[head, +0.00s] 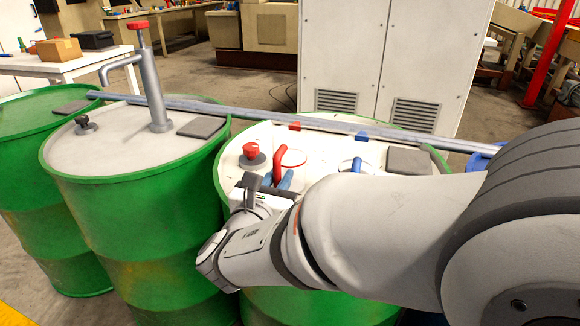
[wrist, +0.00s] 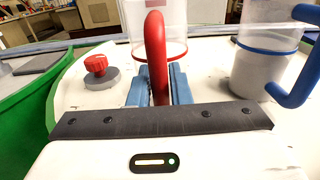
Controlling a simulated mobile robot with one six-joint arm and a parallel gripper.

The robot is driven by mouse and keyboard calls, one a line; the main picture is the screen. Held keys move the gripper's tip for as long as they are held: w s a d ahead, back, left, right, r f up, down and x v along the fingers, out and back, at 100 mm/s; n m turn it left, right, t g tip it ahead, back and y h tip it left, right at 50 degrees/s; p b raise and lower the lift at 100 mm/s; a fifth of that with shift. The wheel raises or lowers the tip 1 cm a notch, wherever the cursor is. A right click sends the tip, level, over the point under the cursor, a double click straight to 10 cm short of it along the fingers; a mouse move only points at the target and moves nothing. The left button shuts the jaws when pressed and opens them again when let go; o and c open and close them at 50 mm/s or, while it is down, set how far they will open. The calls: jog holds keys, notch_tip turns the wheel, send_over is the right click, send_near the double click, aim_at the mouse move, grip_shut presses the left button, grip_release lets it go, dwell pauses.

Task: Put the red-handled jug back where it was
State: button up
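The red-handled jug is a clear vessel with a red band (wrist: 178,53) and a thick red handle (wrist: 156,45). In the head view its red handle (head: 279,160) shows above the right green drum's top. My gripper (wrist: 160,88) has its blue fingers on both sides of the handle, apparently shut on it; the fingers also show in the head view (head: 276,181). The jug's base is hidden behind the gripper, so I cannot tell whether it touches the drum. A blue-handled jug (wrist: 262,70) with grey contents stands to its right; its blue handle (head: 356,164) shows in the head view.
A red knob (head: 250,150) and a dark pad (head: 409,161) are on this drum (head: 228,158). A tall pump (head: 152,85) stands on the drum to the left.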

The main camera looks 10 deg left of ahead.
jog(key=o, duration=0.4)
jog(key=shift+c, duration=0.2)
jog(key=shift+r, duration=0.25)
jog(key=s+a+p, duration=0.1)
jog(key=s, duration=1.1)
jog(key=shift+p, duration=0.35)
jog(key=shift+f, duration=0.1)
